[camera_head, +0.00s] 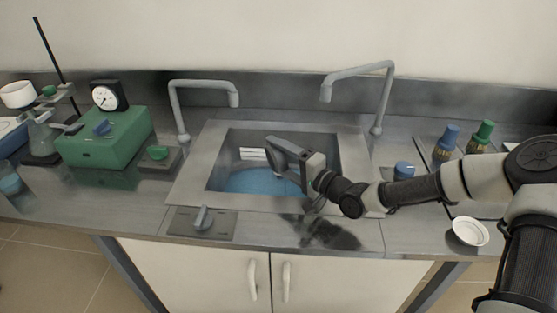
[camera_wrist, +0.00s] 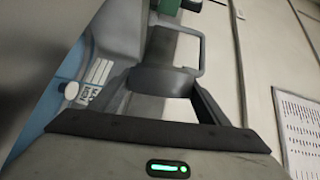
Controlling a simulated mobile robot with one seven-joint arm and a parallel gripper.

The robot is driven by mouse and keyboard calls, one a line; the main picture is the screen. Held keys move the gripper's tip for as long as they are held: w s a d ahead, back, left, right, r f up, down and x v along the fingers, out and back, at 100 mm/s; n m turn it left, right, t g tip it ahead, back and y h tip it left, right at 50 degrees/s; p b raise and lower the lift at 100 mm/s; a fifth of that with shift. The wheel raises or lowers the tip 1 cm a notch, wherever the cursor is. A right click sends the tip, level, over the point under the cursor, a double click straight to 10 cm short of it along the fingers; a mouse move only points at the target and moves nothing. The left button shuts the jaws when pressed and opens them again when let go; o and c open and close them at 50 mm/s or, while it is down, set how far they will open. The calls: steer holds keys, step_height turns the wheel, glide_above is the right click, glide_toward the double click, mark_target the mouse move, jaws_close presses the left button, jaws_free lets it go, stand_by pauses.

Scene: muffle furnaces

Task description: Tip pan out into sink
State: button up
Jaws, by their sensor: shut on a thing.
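My gripper (camera_head: 303,166) reaches over the sink (camera_head: 216,140) from the right. It is shut on a dark grey piece that I take to be the pan (camera_head: 285,146). The piece is steeply tilted above the basin, and its contents cannot be made out. In the wrist view my gripper (camera_wrist: 165,83) is shut around a grey part, but the pan's full outline is not clear. The sink has a blue floor (camera_head: 245,182) and a white label on its far wall.
Two taps, left (camera_head: 178,112) and right (camera_head: 378,98), stand behind the sink. A green device (camera_head: 108,145) is to the left. Two bottles (camera_head: 446,143) and a white dish (camera_head: 470,232) are to the right. A lever plate (camera_head: 188,222) lies in front of the sink.

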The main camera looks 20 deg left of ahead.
mark_target(271, 165)
stand_by(0.5)
steer(key=shift+s+a+n, duration=0.2)
steer(key=shift+n, duration=0.3)
steer(key=shift+s+a+f+n+h, duration=0.15)
steer(key=shift+n+h, duration=0.15)
steer(key=shift+n, duration=0.2)
steer(key=shift+s+a+f+n+h, duration=0.15)
steer(key=shift+n+h, duration=0.15)
steer(key=shift+n, duration=0.2)
steer(key=n+b, duration=0.1)
steer(key=f+n+h+b, duration=0.1)
steer(key=shift+s+a+f+n+h, duration=0.15)
steer(key=shift+s+a+n+h, duration=0.15)
steer(key=shift+a+n, duration=0.1)
steer(key=shift+n, duration=0.3)
